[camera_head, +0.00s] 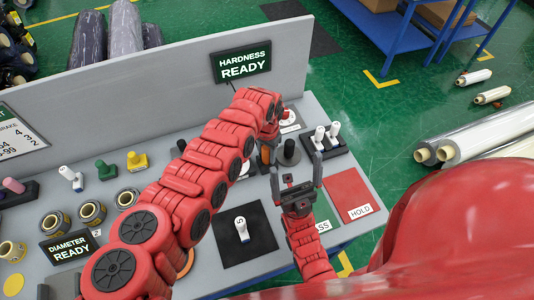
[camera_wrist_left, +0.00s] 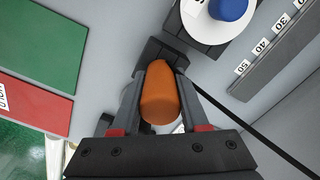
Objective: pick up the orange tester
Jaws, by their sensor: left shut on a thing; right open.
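The orange tester (camera_wrist_left: 162,92) stands between the fingers of my left gripper (camera_wrist_left: 163,80), which is shut on it in the left wrist view. In the head view only a small part of the orange tester (camera_head: 265,154) shows, mostly hidden behind my red left arm. I cannot tell whether it still touches its dark holder. My right gripper (camera_head: 297,178) is open and empty, its fingers pointing up, over the bench in front of the dark rack with white-topped testers (camera_head: 326,140).
A black pad with a white tester (camera_head: 241,228) lies left of my right gripper. A red HOLD mat (camera_head: 350,192) is at right. Green and yellow stamps (camera_head: 137,160) and several small rolls stand at left. A grey panel (camera_head: 150,85) with a HARDNESS READY sign (camera_head: 244,64) backs the bench.

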